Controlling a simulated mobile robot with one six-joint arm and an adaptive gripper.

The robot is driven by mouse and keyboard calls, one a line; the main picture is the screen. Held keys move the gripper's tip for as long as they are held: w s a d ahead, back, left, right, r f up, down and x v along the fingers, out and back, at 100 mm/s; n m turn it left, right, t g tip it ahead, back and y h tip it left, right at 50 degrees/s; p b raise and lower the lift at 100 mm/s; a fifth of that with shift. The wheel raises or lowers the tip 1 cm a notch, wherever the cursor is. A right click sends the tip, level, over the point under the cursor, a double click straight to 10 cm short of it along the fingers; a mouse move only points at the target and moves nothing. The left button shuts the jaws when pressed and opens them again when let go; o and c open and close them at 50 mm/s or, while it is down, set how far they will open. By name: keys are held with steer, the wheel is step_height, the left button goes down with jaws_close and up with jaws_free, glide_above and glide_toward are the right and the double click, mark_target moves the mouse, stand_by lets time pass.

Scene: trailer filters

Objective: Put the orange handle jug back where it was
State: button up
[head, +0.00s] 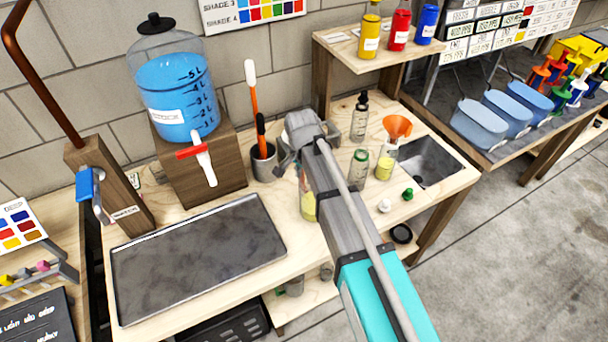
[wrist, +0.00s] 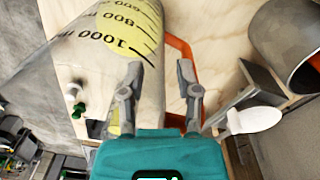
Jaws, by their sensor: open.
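The jug with the orange handle (wrist: 178,48) is clear, with black volume marks and yellow liquid. In the head view the jug (head: 308,204) stands on the wooden bench, right of the grey tray and largely hidden behind my arm. In the wrist view my gripper (wrist: 160,72) is open, its two fingers apart near the jug's handle side. Part of the orange handle shows between and behind the fingers, close to the right one. I cannot tell whether the fingers touch it. The jug's base and the full handle are hidden.
The grey tray (head: 198,258) lies front left. A metal cup (head: 264,164) with orange-handled tools stands behind the jug. A blue water dispenser (head: 178,95) is at the back left. Bottles, an orange funnel (head: 397,126) and a sink (head: 430,160) are at the right.

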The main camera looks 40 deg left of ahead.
steer(key=shift+r, duration=0.15)
step_height(320, 180, up, 12)
steer(key=p, duration=1.2)
steer(key=shift+a, duration=0.25)
stand_by(1.0)
steer(key=w+d, duration=0.4)
steer(key=d, duration=0.6)
steer(key=w+d, duration=0.4)
steer(key=d, duration=0.5)
steer(key=w+d, duration=0.5)
steer(key=d, duration=0.5)
steer(key=s+d, duration=0.1)
steer(key=d, duration=1.3)
steer(key=s+d, duration=0.2)
steer(key=d, duration=1.3)
steer(key=shift+s+d, duration=0.25)
steer(key=shift+s, duration=0.05)
